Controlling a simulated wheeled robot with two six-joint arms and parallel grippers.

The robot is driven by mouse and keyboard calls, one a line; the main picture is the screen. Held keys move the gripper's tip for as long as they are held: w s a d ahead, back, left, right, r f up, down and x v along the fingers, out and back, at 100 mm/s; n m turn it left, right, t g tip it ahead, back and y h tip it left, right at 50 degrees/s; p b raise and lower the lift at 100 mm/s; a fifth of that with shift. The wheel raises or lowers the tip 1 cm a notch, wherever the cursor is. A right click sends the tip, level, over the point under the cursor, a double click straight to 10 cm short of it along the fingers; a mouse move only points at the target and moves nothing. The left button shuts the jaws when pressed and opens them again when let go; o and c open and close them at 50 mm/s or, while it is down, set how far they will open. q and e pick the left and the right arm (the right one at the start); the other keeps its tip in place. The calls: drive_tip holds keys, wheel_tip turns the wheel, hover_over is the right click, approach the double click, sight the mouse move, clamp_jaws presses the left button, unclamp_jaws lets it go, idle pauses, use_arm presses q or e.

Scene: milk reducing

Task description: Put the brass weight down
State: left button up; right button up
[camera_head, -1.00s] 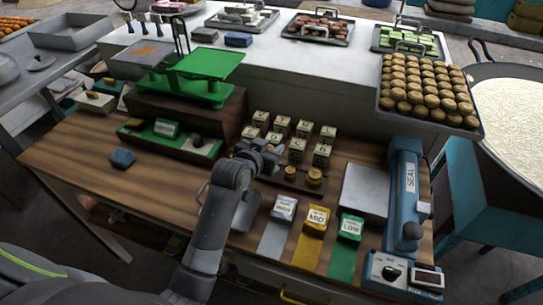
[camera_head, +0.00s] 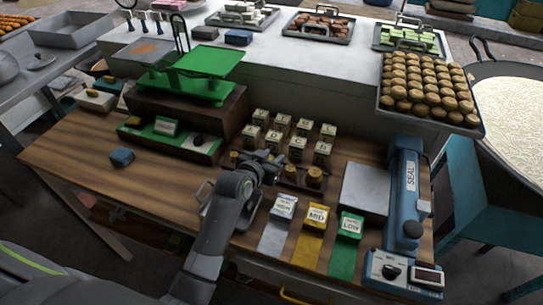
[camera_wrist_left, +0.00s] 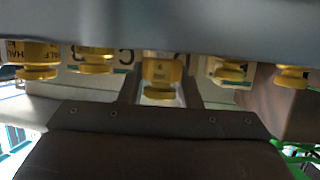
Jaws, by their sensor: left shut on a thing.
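Several brass weights stand in a dark wooden rack (camera_head: 300,186) on the wooden table; one brass weight (camera_head: 315,176) shows to the right of my left gripper (camera_head: 264,168). My left gripper is over the rack's left part and hides some of it in the head view. In the left wrist view, my gripper is shut on the middle brass weight (camera_wrist_left: 161,74), level with the other weights in the row. I cannot tell whether the held weight touches the rack. My right gripper is out of view.
Several lettered blocks (camera_head: 297,146) stand just behind the rack. A green scale (camera_head: 200,72) is at the back left. Labelled HIGH, MID and LOW packs (camera_head: 317,217) stand in front, with a blue sealer (camera_head: 404,190) at the right. The table's left part is mostly clear.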

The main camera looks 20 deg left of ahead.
use_arm(q)
drive_tip(key=o, duration=1.1)
drive_tip(key=shift+r, duration=0.2)
drive_tip(key=shift+r, duration=0.35)
drive_tip(key=shift+s+r, duration=0.15)
drive_tip(key=shift+r, duration=0.05)
drive_tip(key=v, duration=1.1)
drive_tip(key=shift+s+r+b, duration=0.15)
drive_tip(key=shift+s+b, duration=0.15)
drive_tip(key=shift+b, duration=0.15)
